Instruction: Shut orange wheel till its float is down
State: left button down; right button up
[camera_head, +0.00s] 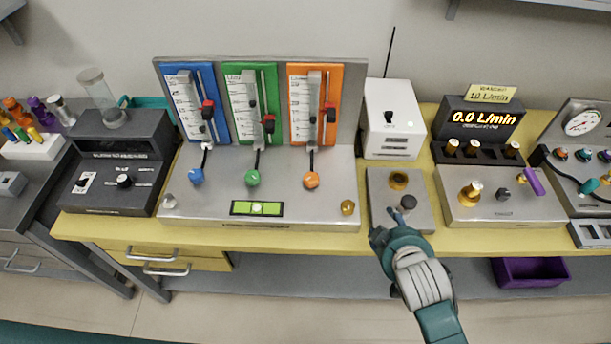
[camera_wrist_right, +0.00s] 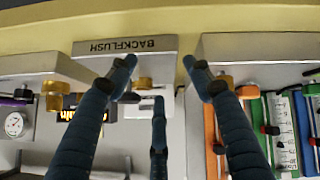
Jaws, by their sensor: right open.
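The orange wheel (camera_head: 311,179) is a small round knob on the grey metal base below the orange flow-meter panel (camera_head: 340,82). The panel's scale tube holds a small dark float (camera_head: 313,120), which appears partway up; its exact reading is too small to tell. My right gripper (camera_head: 388,236) is at the front edge of the bench, to the right of and nearer than the orange wheel, apart from it. In the right wrist view its fingers (camera_wrist_right: 158,76) are spread and empty, over the plate marked BACKFLUSH (camera_wrist_right: 85,47). My left gripper is not in view.
Blue (camera_head: 197,197) and green (camera_head: 253,178) wheels stand left of the orange one. A gold knob (camera_head: 347,207) stands at the base's right corner. The backflush plate carries a gold knob (camera_head: 398,181). A display (camera_head: 482,118) reads 0.0 L/min. A green level (camera_head: 257,208) lies in front.

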jog(key=w+a+r+n+t+y, duration=0.3)
jog(key=w+a+r+n+t, duration=0.25)
jog(key=r, duration=0.55)
jog(key=w+a+r+n+t+y, duration=0.2)
jog(key=w+a+r+n+t, duration=0.15)
jog(key=w+a+r, duration=0.65)
jog(key=s+a+r+n+g+y, duration=0.3)
jog(key=a+r+n+g+y, duration=0.2)
jog(key=a+n+y, duration=0.45)
jog(key=s+a+r+n+g+y, duration=0.45)
jog(key=a+n, duration=0.25)
jog(key=n, duration=0.6)
jog(key=n+g+h, duration=0.7)
jog(key=n+h, duration=0.6)
jog(key=h, duration=0.2)
send_near(313, 177)
jog(key=p+x, duration=0.3)
jog(key=x, duration=0.4)
jog(key=shift+w+a+f, duration=0.1)
jog(key=shift+a+f, duration=0.05)
jog(key=shift+f, duration=0.2)
jog(key=shift+x, duration=0.75)
